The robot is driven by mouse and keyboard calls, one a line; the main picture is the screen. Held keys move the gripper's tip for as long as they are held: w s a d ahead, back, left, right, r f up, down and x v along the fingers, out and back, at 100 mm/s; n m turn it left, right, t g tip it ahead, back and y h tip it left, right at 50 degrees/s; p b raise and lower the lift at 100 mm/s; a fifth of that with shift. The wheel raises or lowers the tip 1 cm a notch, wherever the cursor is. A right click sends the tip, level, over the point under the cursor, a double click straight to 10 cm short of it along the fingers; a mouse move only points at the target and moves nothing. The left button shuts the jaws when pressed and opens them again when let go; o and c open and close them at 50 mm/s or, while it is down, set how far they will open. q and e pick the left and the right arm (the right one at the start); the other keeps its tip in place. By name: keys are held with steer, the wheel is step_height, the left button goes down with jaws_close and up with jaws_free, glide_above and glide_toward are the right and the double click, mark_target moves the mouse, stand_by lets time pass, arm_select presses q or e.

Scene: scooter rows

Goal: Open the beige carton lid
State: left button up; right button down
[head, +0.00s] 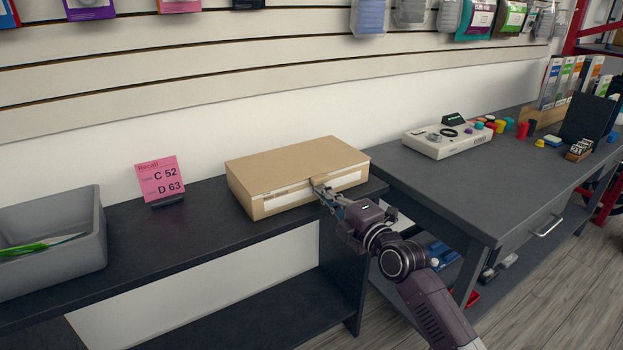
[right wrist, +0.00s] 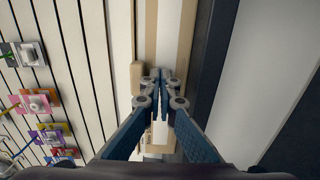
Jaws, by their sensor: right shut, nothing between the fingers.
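The beige carton (head: 295,165) lies on the dark shelf with its lid flat and closed. A white strip runs along its front face. My right gripper (head: 320,190) is at the carton's front, near the middle of the front edge by a small beige tab. Its fingers are shut and hold nothing. In the right wrist view the fingertips (right wrist: 160,76) meet in front of the white strip, beside the beige tab (right wrist: 136,78). I cannot tell whether they touch the carton. My left gripper is not in view.
The dark shelf (head: 130,245) also carries a grey bin (head: 85,240) at left and a pink recall sign (head: 160,178). A grey workbench (head: 470,185) stands close at right, with a beige device (head: 447,138) on it. A slatted wall rises behind.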

steer(key=shift+r+p, duration=0.55)
steer(key=shift+r, duration=0.3)
steer(key=shift+f, duration=0.1)
steer(key=shift+r, duration=0.45)
steer(key=shift+w+a+r+p, duration=0.1)
steer(key=shift+r+p, duration=0.55)
steer(key=shift+p, duration=0.05)
steer(key=shift+r+p, duration=0.3)
steer(key=shift+r, duration=0.15)
steer(key=shift+r+p, duration=0.35)
steer(key=shift+r, duration=0.15)
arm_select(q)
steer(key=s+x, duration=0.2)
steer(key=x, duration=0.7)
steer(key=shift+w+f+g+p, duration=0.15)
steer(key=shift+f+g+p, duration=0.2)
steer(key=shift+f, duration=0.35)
arm_select(e)
steer(key=shift+r, duration=0.45)
